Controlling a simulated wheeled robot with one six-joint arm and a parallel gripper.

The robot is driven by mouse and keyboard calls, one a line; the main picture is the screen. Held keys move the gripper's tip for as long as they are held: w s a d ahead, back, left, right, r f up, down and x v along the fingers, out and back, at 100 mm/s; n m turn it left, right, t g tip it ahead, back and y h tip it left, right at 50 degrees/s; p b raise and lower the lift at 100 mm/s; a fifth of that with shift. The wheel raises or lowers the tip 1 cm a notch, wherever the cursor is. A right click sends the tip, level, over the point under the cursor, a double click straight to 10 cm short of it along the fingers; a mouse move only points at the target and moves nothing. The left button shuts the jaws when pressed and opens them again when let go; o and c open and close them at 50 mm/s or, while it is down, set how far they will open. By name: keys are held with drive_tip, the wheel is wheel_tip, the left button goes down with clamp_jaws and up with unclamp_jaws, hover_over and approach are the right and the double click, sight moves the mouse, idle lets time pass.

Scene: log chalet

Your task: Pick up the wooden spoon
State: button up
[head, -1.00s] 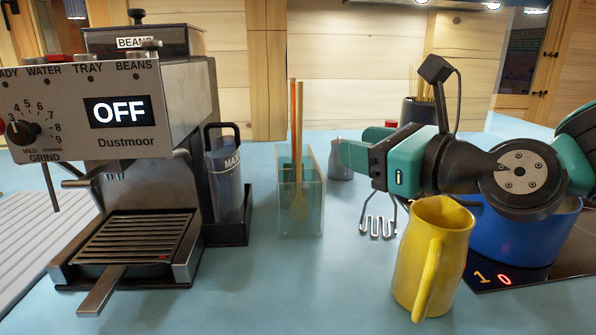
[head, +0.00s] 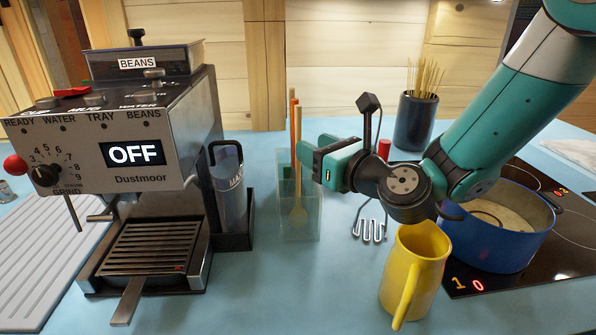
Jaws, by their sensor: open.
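The wooden spoon (head: 299,172) stands upright, bowl down, in a clear glass holder (head: 297,222) on the blue counter. An orange-handled utensil (head: 292,120) stands in the holder just behind it. My gripper (head: 305,150) is at the upper right of the holder, pointing left toward the spoon's handle. Its jaws are open, and the fingertips are close to the handle. I cannot tell whether the handle lies between them. The spoon's bowl shows through the glass.
A coffee machine (head: 150,165) and a clear jug (head: 228,190) stand left. A yellow pitcher (head: 413,270) is at the front right, with a blue pot (head: 500,235) on the hob behind. A dark pot of skewers (head: 415,122) stands at the back.

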drive_tip(key=p+x, duration=0.5)
drive_tip(key=x, duration=0.2)
drive_tip(key=shift+w, duration=0.25)
drive_tip(key=shift+f, duration=0.1)
clamp_jaws()
